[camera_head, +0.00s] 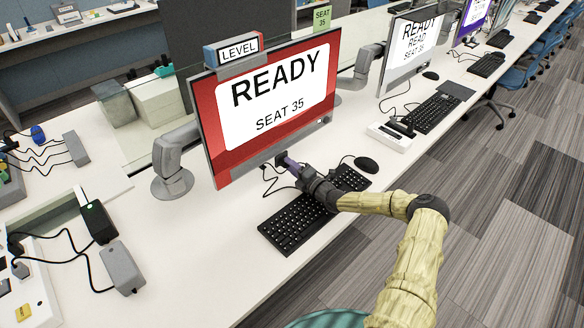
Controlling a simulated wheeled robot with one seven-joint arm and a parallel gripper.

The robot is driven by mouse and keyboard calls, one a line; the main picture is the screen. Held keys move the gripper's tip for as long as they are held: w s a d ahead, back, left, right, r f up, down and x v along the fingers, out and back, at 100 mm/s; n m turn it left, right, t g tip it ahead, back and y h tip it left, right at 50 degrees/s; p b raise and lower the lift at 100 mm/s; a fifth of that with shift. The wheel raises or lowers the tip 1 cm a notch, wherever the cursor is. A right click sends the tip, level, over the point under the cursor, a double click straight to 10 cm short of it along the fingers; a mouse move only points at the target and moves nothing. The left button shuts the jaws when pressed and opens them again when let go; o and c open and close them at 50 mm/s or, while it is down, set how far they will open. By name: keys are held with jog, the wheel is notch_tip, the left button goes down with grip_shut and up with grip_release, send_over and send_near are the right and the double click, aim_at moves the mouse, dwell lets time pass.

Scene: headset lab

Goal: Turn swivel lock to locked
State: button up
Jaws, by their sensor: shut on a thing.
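A red-framed monitor (268,96) reads "READY SEAT 35", with a "LEVEL" tag (231,50) on its top edge. A small dark part, which looks like the swivel lock (281,158), shows at the monitor's lower edge. My gripper (290,163) reaches it from the lower right, over the keyboard, and is shut on it.
A grey monitor arm (172,180) stands at the left. A white power strip (389,136) lies to the right.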

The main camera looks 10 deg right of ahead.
dwell(0.3)
jog(key=o, duration=1)
jog(key=b+v, duration=0.1)
jog(key=v, duration=1.6)
jog(key=shift+s+d, duration=0.15)
jog(key=shift+d, duration=0.05)
